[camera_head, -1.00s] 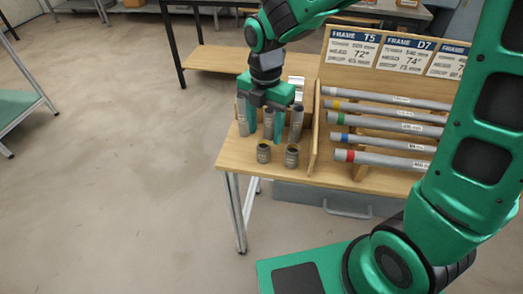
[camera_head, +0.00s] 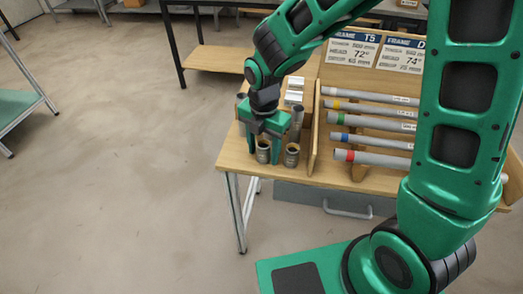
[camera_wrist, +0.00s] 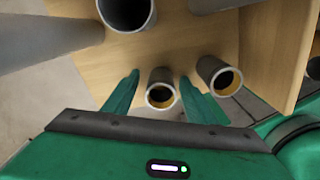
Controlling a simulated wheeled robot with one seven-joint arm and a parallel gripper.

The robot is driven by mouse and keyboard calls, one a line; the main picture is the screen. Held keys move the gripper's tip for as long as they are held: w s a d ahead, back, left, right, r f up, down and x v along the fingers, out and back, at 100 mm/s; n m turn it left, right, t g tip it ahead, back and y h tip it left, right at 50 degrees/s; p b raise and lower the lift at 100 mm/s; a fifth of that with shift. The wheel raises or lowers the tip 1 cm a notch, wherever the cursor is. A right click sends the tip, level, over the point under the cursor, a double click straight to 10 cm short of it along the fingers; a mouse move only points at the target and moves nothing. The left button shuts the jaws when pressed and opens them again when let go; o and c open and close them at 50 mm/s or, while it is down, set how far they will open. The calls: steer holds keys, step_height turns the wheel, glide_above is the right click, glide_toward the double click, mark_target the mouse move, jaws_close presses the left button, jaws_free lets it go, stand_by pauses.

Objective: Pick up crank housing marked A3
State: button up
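Two short grey cylindrical housings with open tops and yellowish insides stand near the front left of the wooden table. The left housing (camera_head: 263,153) is between the fingers of my gripper (camera_head: 264,158). The right housing (camera_head: 292,156) stands just outside the right finger. In the wrist view, the left housing (camera_wrist: 161,90) sits between the two open fingers (camera_wrist: 160,78), with a gap visible on the left side and a narrower one on the right. The other housing (camera_wrist: 219,76) is to the right. No A3 marking is legible on either.
Taller grey tubes (camera_head: 297,122) stand behind the housings, partly hidden by my gripper; one shows large in the wrist view (camera_wrist: 127,12). A wooden rack with colour-banded tubes (camera_head: 372,140) is at the right. Signs (camera_head: 352,50) stand behind. Floor left of the table is clear.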

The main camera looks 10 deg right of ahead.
steer(key=c, duration=1.2)
steer(key=shift+o, duration=0.2)
